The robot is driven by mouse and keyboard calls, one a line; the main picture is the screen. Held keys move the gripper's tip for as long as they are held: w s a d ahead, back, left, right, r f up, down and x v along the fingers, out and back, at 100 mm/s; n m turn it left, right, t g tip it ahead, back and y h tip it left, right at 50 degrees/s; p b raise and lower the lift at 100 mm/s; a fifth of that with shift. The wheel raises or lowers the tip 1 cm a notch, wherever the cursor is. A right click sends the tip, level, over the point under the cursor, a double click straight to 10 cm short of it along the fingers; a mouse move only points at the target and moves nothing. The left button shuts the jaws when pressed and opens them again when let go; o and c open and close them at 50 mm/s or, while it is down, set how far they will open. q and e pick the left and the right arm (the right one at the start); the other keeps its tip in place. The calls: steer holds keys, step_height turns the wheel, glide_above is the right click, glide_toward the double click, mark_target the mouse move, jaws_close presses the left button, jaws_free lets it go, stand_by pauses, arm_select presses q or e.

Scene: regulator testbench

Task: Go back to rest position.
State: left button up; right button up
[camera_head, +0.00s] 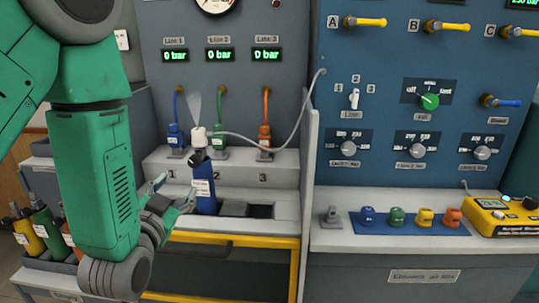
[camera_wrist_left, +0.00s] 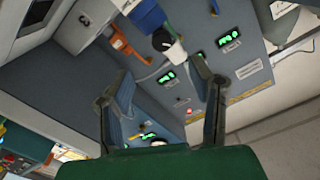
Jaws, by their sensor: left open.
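My left gripper (camera_head: 172,190) hangs in front of the grey bench, its two fingers spread, with nothing seen between them. A blue bottle (camera_head: 205,190) with a white top stands upright at the bench front, just right of the fingers; I cannot tell if a finger touches it. A thin hose runs from its top to the blue panel. In the left wrist view, the open fingers (camera_wrist_left: 165,92) frame the grey panel, and a blue part (camera_wrist_left: 145,14) with a white and black fitting lies beyond them. My right gripper is not in view.
The blue panel (camera_head: 440,85) with knobs and yellow handles stands at right. A blue mat (camera_head: 384,229) holds several coloured fittings, with a yellow device (camera_head: 497,216) beside it. Coloured bottles (camera_head: 42,225) stand in a rack at lower left. A yellow frame (camera_head: 230,239) edges the bench front.

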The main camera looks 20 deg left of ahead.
arm_select(q)
steer(key=s+d+f+g+h, duration=0.15)
steer(key=s+f+g, duration=0.35)
steer(key=f, duration=0.7)
steer(key=s+d+f+g+h, duration=0.15)
steer(key=s+f+g, duration=0.3)
steer(key=f, duration=0.65)
steer(key=s+d+f+n+g, duration=0.1)
steer(key=s+d+f+g, duration=0.1)
steer(key=s+f, duration=0.3)
steer(key=s+d+f+n+g+h, duration=0.1)
steer(key=s+f+g, duration=0.4)
steer(key=s, duration=0.8)
steer(key=shift+d+f, duration=0.35)
steer(key=shift+f, duration=0.35)
steer(key=shift+w+g, duration=0.2)
steer(key=shift+g, duration=0.05)
